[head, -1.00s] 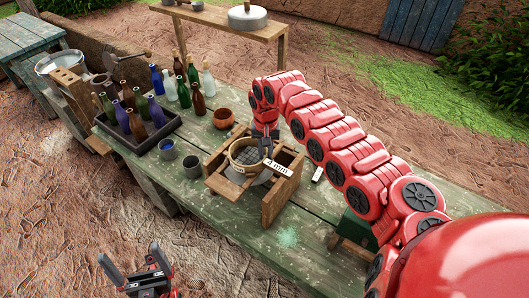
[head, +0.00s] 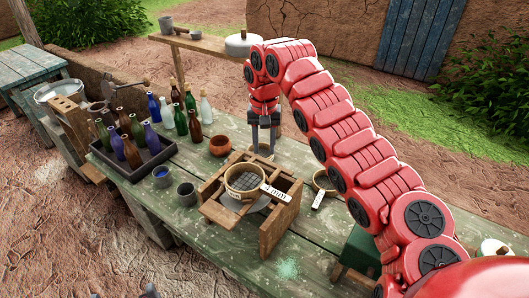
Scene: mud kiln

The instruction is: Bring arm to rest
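My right arm reaches in from the right, and its red wrist is above the table. My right gripper (head: 264,146) points down with its grey fingers apart, above and behind a round sieve (head: 246,179). The sieve has a wooden rim, dark mesh and a white tag marked in mm. It sits on a wooden frame (head: 270,236), apart from the gripper. A second round rim (head: 263,157) shows behind, partly hidden by the fingers. Of my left gripper (head: 123,294), only two separated fingertips show at the bottom edge.
A dark tray (head: 134,169) of several bottles stands left on the green table (head: 215,255). Two grey cups (head: 186,194) and a brown bowl (head: 220,145) are near it. Another tagged sieve (head: 323,180) lies right of the frame. A raised shelf (head: 200,42) stands behind.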

